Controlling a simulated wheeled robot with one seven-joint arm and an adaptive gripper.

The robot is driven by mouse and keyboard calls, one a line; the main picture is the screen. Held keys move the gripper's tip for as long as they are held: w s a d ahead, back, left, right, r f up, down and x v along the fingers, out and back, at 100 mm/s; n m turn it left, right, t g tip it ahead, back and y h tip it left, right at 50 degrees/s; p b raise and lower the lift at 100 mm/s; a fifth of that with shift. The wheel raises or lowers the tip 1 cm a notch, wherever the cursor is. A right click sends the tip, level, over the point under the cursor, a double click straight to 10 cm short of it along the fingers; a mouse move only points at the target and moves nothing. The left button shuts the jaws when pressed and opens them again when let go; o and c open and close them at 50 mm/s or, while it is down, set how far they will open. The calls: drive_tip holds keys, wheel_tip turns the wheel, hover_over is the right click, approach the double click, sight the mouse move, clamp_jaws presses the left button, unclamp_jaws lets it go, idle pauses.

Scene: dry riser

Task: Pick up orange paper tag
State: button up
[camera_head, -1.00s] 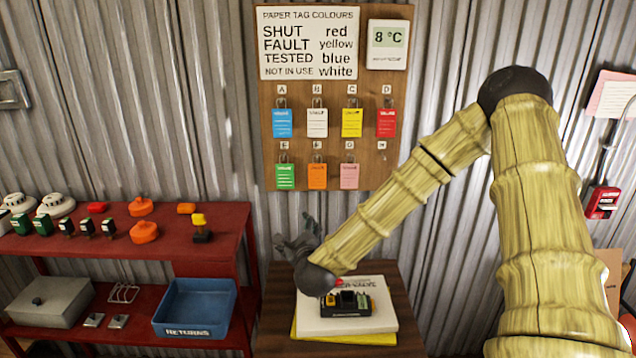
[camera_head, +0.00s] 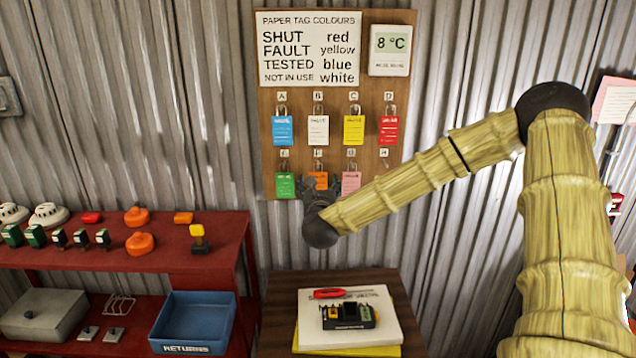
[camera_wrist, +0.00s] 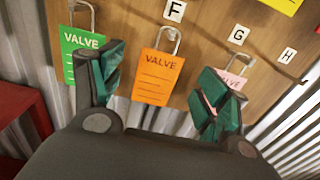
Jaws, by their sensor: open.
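The orange paper tag (camera_wrist: 158,78) hangs from a metal hook below the letter F in the wrist view, with VALVE printed on it. In the head view the orange tag (camera_head: 318,180) is partly hidden behind my gripper (camera_head: 320,190). In the wrist view my gripper (camera_wrist: 158,95) is open, with one green-padded finger on each side of the orange tag and nothing held. The left finger overlaps the edge of the green tag (camera_wrist: 84,50). The right finger covers part of the pink tag (camera_wrist: 231,82).
The tags hang on a wooden board (camera_head: 265,150), with blue, white, yellow and red tags in the row above. Below are a small table (camera_head: 275,315) with books and a red shelf (camera_head: 70,262) holding a blue bin (camera_head: 195,322). Corrugated wall lies behind.

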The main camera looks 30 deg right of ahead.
sight(318, 177)
drive_tip(key=p+x, duration=0.1)
drive_tip(key=x, duration=0.1)
drive_tip(key=p+x, duration=0.1)
drive_tip(key=shift+w+d+r, duration=0.2)
drive_tip(key=shift+w+d, duration=0.05)
drive_tip(key=shift+w, duration=0.1)
drive_tip(key=shift+w+d+f, duration=0.15)
drive_tip(key=shift+w+d, duration=0.25)
drive_tip(key=shift+w, duration=0.15)
drive_tip(key=c, duration=0.8)
